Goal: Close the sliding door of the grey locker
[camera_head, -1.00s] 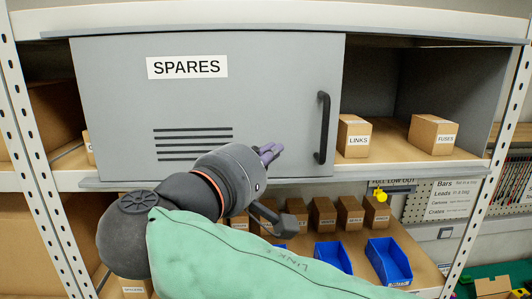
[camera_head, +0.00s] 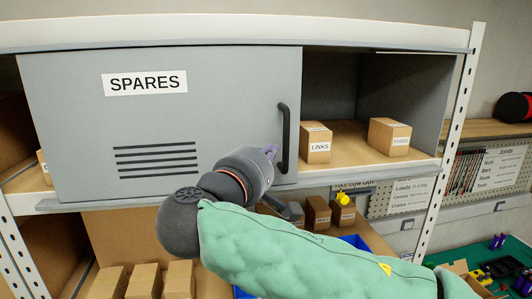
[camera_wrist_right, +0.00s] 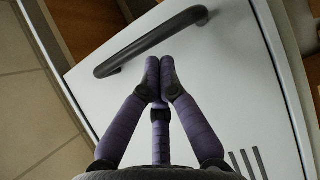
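The grey sliding door (camera_head: 220,105) carries a SPARES label and vent slots. It covers the left and middle of the grey locker, and the right part is open. A black vertical bar handle (camera_head: 284,138) sits near the door's right edge; it also shows in the right wrist view (camera_wrist_right: 150,42). My right gripper (camera_head: 270,151) is at the door's lower right, just left of the handle. In the right wrist view its purple fingertips (camera_wrist_right: 160,68) are together, with nothing between them, close to the handle. I cannot tell if they touch it. My left gripper is not in view.
In the locker's open part stand a LINKS box (camera_head: 316,143) and a FUSES box (camera_head: 389,137). Small cartons (camera_head: 317,211) and a blue bin (camera_head: 355,241) are on the shelf below. A perforated white post (camera_head: 455,120) stands at the right.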

